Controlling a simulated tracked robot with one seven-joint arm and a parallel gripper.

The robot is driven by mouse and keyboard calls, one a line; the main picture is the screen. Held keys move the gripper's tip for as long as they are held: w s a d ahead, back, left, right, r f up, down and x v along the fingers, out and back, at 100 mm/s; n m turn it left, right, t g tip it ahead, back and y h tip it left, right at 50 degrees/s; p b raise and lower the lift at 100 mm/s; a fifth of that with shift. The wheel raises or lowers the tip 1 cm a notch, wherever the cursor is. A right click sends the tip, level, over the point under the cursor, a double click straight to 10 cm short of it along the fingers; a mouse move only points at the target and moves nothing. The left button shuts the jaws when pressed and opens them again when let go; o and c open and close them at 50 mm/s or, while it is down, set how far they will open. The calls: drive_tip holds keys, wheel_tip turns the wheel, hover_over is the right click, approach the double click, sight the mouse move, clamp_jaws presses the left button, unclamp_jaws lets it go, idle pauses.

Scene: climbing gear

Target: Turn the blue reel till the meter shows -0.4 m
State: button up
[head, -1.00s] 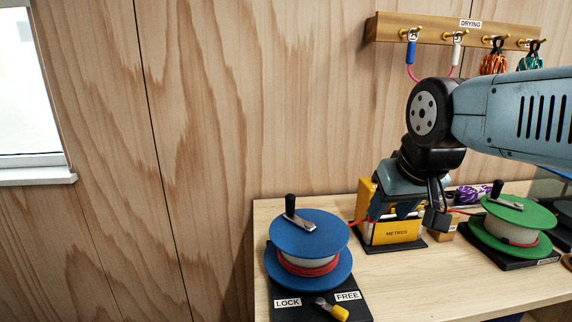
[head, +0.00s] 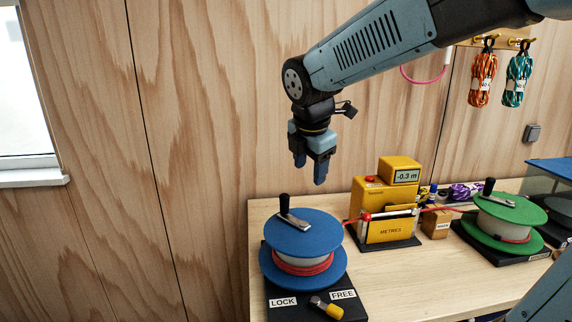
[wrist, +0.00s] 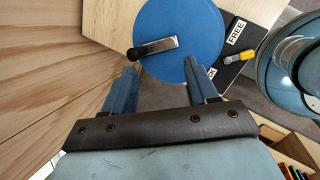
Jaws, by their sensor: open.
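The blue reel (head: 303,240) stands on a black base at the table's front left, with red cord wound on its white drum. Its black crank knob (head: 284,203) stands upright at the back left of the top disc; it also shows in the wrist view (wrist: 137,53). The yellow meter (head: 400,171) reads -0.3 m. The yellow-tipped lever (head: 332,310) lies nearer the FREE label (head: 342,294) than the LOCK label (head: 283,302). My gripper (head: 310,176) is open and empty, pointing down above and slightly right of the knob, apart from the reel.
The green reel (head: 508,220) stands on the right of the table, with red cord running from it to the meter. A small wooden block (head: 435,224) sits beside the meter. Orange (head: 482,80) and teal (head: 517,82) cord bundles hang at upper right.

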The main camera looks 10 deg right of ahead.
sight(284, 195)
drive_tip(key=w+a+f+n, duration=0.2)
drive_tip(key=w+a+n, duration=0.35)
drive_tip(key=n, duration=0.35)
drive_tip(key=x, duration=1.3)
drive_tip(key=shift+d+f, duration=0.15)
drive_tip(key=c, duration=1)
drive_tip(key=shift+s+a+f, duration=0.1)
drive_tip(key=shift+s+a, duration=0.85)
drive_tip(key=shift+s, duration=0.25)
drive_tip(key=shift+c, duration=0.2)
